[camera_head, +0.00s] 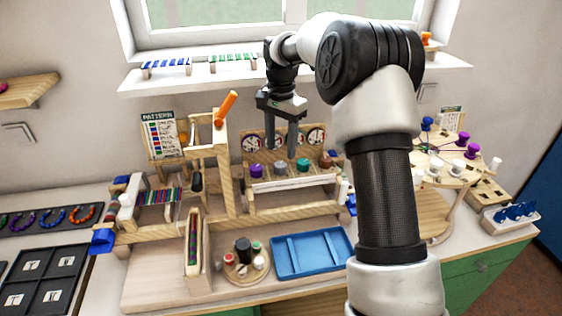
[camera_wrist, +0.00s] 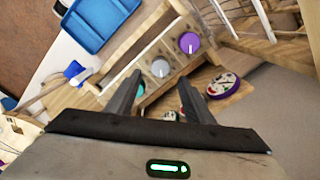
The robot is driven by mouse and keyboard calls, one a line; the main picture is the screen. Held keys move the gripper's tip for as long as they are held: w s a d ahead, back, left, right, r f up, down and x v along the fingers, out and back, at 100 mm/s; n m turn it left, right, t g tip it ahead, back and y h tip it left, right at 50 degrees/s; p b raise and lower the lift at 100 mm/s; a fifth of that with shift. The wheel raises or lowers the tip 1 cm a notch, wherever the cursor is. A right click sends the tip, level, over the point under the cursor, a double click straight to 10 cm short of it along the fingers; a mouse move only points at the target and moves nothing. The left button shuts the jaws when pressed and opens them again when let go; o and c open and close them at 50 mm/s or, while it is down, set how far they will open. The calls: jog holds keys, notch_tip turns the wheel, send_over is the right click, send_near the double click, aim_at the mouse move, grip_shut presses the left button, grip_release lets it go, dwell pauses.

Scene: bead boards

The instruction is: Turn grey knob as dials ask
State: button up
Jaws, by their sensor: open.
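The grey knob (camera_head: 279,169) sits in a row on a wooden rack, between a purple knob (camera_head: 256,171) and a teal knob (camera_head: 303,166). In the wrist view the grey knob (camera_wrist: 160,68) is seen in the gap between the fingertips, apart from them. My gripper (camera_head: 281,148) is open and empty, pointing down above and behind the row; its fingers (camera_wrist: 160,80) also show in the wrist view. Round dials with dark, red and white faces stand on the board behind, including a left dial (camera_head: 249,143) and a right dial (camera_head: 316,137). Their readings are too small to tell. My fingers partly hide the middle.
A brown knob (camera_head: 326,162) ends the row on the right. A blue tray (camera_head: 312,252) lies in front. A wooden frame with an orange handle (camera_head: 226,106) stands close on the left. A pattern card (camera_head: 160,134) stands behind it. My arm covers the right side.

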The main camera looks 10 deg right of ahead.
aim_at(279, 163)
notch_tip(279, 163, down, 6)
jog(key=shift+r, duration=0.15)
jog(key=c, duration=1.1)
jog(key=shift+o, duration=0.2)
jog(key=shift+n, duration=0.4)
jog(key=n, duration=0.1)
jog(key=n+p, duration=0.1)
jog(key=shift+w+a+r+n, duration=0.1)
jog(key=shift+r+n, duration=0.05)
jog(key=shift+n, duration=0.25)
jog(key=n+p, duration=0.1)
jog(key=n, duration=0.2)
jog(key=shift+n, duration=0.3)
jog(key=n+p, duration=0.1)
jog(key=n, duration=0.5)
jog(key=shift+a, duration=0.2)
jog(key=shift+n+p, duration=0.3)
jog(key=shift+n, duration=0.1)
